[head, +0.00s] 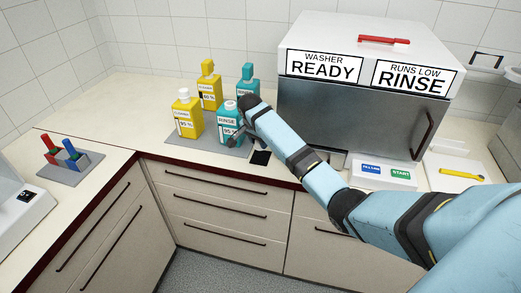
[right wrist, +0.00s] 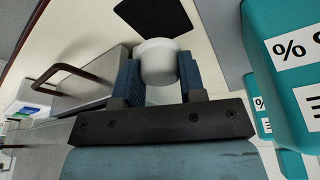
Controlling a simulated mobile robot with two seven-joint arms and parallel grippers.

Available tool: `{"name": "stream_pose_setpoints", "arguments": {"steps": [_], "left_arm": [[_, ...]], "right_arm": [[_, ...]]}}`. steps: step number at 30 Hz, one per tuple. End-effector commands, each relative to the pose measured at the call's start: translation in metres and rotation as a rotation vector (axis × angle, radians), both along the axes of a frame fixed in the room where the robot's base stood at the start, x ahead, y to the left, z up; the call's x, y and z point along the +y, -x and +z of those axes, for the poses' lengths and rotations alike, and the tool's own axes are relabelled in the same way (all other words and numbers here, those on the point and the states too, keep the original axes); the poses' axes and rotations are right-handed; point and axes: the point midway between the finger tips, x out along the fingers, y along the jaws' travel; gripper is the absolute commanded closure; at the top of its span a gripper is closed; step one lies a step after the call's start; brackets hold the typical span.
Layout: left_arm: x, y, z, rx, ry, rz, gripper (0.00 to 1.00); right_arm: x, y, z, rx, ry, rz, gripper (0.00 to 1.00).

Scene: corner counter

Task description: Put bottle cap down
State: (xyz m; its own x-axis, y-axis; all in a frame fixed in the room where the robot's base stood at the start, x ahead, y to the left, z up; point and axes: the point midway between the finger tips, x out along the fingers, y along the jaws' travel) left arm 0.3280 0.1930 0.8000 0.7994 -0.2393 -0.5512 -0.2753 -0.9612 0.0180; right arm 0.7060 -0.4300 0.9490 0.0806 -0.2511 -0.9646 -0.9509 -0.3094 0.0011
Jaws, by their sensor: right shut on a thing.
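My right gripper (right wrist: 158,72) is shut on a white round bottle cap (right wrist: 157,62), held between its two blue fingers in the right wrist view. In the head view the right gripper (head: 238,138) is small and dark, in front of the front teal RINSE bottle (head: 227,121); the held cap cannot be made out there. A black square pad (head: 260,157) lies on the counter just right of the gripper. In the right wrist view the pad (right wrist: 153,14) lies beyond the cap; whether they touch is unclear. My left gripper is out of view.
Yellow bottles (head: 187,117) and another teal bottle (head: 246,76) stand close by on a grey mat (head: 192,141). The washer (head: 355,110) stands to the right. A grey holder (head: 70,168) with red and blue items is at left. The counter between is clear.

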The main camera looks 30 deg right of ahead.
Motion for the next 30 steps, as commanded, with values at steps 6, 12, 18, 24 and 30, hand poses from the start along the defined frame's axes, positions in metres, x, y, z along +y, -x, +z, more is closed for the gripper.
{"name": "stream_pose_setpoints", "arguments": {"steps": [6, 12, 18, 24, 30], "left_arm": [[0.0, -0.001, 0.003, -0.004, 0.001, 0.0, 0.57], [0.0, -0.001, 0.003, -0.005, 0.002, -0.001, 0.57], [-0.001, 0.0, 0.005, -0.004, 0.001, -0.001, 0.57], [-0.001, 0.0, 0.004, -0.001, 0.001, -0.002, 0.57], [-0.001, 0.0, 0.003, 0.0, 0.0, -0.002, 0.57]], "right_arm": [[-0.001, 0.0, -0.014, -0.001, 0.001, -0.001, 0.84], [-0.001, 0.0, -0.042, 0.001, 0.0, -0.001, 0.84], [-0.005, 0.0, -0.048, -0.003, 0.001, -0.001, 0.84], [-0.004, 0.0, -0.05, -0.002, 0.0, -0.002, 0.84], [-0.004, 0.0, -0.051, -0.003, 0.0, -0.001, 0.37]]}}
